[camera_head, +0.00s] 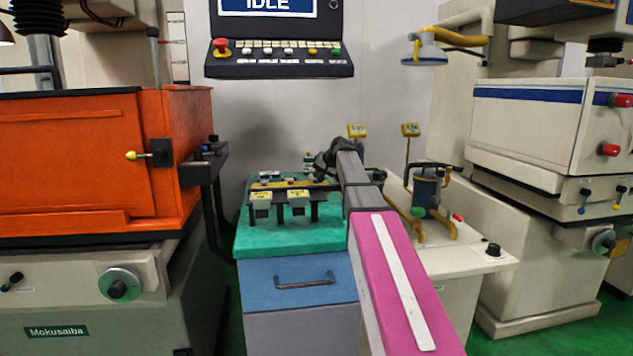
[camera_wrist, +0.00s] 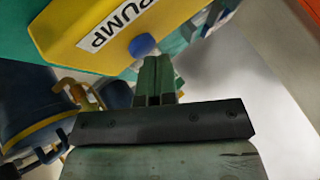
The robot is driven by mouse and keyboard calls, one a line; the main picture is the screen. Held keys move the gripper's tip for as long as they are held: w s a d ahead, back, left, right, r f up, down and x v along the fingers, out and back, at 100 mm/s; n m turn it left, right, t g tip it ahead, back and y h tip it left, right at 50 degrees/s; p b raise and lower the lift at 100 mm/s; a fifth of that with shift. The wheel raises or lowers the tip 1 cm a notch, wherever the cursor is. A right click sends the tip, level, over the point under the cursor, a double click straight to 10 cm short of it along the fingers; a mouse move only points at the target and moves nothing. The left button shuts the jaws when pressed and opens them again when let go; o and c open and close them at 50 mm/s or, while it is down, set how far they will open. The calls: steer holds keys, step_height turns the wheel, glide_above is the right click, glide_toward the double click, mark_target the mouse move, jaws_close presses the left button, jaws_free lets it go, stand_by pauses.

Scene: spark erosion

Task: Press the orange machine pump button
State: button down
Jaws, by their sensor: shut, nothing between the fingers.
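In the wrist view a yellow box (camera_wrist: 95,35) carries a white label reading PUMP, with a round blue button (camera_wrist: 143,45) on its side. My gripper (camera_wrist: 156,62) is shut and empty. Its green fingertips are right by the blue button in the picture; I cannot tell whether they touch it. In the head view the orange machine (camera_head: 75,165) stands at the left. My arm reaches over the green-topped cabinet, and its fingertips are not clear there. I cannot match the PUMP box to a head-view thing with certainty.
A blue vessel (camera_head: 426,190) stands at the right; a white machine (camera_head: 530,125) is beyond.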

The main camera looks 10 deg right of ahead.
steer(key=shift+s+f, duration=0.35)
steer(key=shift+f, duration=0.15)
stand_by(0.4)
steer(key=shift+r, duration=0.2)
steer(key=shift+w+r, duration=0.2)
steer(key=shift+r, duration=0.55)
steer(key=shift+w+r, duration=0.1)
steer(key=shift+r, duration=2.4)
